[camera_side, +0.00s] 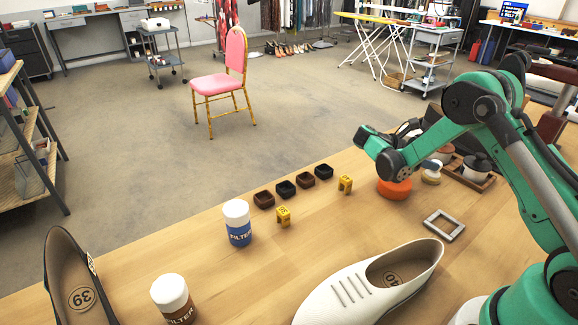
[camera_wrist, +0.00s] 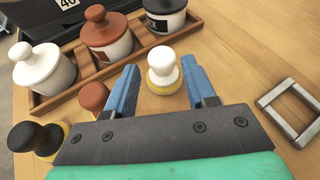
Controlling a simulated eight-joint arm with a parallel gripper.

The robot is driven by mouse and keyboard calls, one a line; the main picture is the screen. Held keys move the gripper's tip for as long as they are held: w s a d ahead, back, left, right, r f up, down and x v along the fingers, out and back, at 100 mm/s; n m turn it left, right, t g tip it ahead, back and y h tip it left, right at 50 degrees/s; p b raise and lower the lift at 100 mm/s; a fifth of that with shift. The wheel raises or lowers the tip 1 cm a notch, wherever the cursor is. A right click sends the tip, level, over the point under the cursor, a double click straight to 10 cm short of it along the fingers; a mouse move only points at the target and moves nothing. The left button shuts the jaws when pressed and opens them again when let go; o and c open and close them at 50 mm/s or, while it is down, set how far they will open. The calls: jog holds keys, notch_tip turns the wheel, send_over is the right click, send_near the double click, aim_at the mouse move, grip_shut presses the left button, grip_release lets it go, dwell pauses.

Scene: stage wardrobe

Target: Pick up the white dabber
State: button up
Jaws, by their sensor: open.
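The white dabber (camera_wrist: 163,66), a white knob on a pale yellow pad, stands upright on the wooden table in the wrist view. It also shows in the side view (camera_side: 432,172), near the tray at the right. My gripper (camera_wrist: 160,63) is open, its two blue fingers apart and empty. In the wrist view the dabber appears in the gap between the fingertips, nearer the right finger. I cannot tell how far below the fingers it is. No contact shows. A brown dabber (camera_wrist: 92,96) is partly hidden by the left finger, and a black dabber (camera_wrist: 38,136) stands further left.
A wooden tray (camera_wrist: 80,97) holding lidded white, brown and black jars lies just beyond the dabber. A metal frame (camera_wrist: 289,112) lies at right. An orange round thing (camera_side: 394,189), a cream shoe (camera_side: 340,289) and filter jars (camera_side: 237,223) stand elsewhere on the table.

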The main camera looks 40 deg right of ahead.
jog(key=shift+s+d+f+g, duration=0.3)
jog(key=shift+s+d+f, duration=0.05)
jog(key=shift+d, duration=0.1)
jog(key=x, duration=0.4)
jog(key=shift+s+d+f, duration=0.15)
jog(key=shift+d, duration=0.2)
jog(key=shift+c, duration=0.2)
grip_shut()
